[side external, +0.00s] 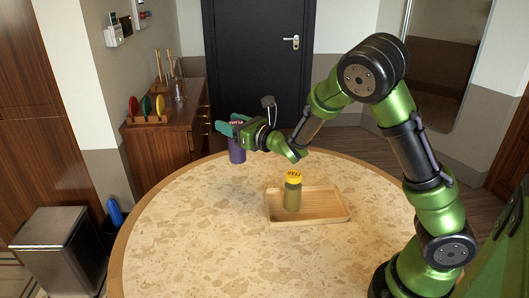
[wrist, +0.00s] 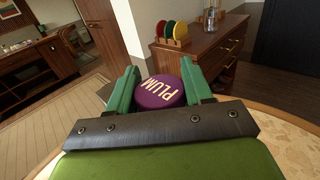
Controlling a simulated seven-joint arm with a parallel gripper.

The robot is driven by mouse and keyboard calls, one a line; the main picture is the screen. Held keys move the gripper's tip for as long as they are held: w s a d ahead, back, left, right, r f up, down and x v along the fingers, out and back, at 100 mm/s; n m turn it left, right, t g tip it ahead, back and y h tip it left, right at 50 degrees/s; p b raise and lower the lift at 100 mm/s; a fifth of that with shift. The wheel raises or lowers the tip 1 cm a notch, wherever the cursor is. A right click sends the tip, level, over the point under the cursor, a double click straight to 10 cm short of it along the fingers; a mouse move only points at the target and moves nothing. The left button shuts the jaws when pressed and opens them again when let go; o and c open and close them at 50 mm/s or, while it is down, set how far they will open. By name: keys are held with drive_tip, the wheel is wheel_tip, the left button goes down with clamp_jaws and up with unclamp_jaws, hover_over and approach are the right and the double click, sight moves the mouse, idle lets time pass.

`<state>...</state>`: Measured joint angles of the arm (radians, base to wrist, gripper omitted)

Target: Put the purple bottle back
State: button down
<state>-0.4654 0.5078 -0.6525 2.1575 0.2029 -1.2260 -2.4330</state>
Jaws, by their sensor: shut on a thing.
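The purple bottle (side external: 237,151) is near the far edge of the round table. Its purple cap, lettered PLUM (wrist: 161,92), sits between the two green fingers in the wrist view. My gripper (side external: 233,129) is shut on the bottle near its top. The bottle looks upright; I cannot tell whether its base touches the table. A wooden tray (side external: 335,211) lies near the middle of the table. A yellow-capped bottle (side external: 293,193) stands upright in the tray, and the tray's right part is empty.
The speckled round table (side external: 200,230) is clear around the tray. A wooden sideboard (side external: 150,146) with coloured discs in a rack (side external: 147,112) stands behind the table. A metal bin (side external: 55,250) is on the floor at the left.

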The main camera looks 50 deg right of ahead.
sight(234, 149)
drive_tip(key=shift+s+d+f+m+h, duration=0.1)
drive_tip(key=shift+d+f+m+h, duration=0.25)
drive_tip(key=shift+d+f, duration=0.6)
drive_tip(key=shift+a+f, duration=0.45)
drive_tip(key=f, duration=0.2)
drive_tip(key=a+f, duration=0.1)
drive_tip(key=f, duration=0.2)
drive_tip(key=shift+f, duration=2.45)
drive_tip(key=shift+f, duration=0.2)
drive_tip(key=shift+c, duration=2.3)
unclamp_jaws()
drive_tip(key=shift+r, duration=0.15)
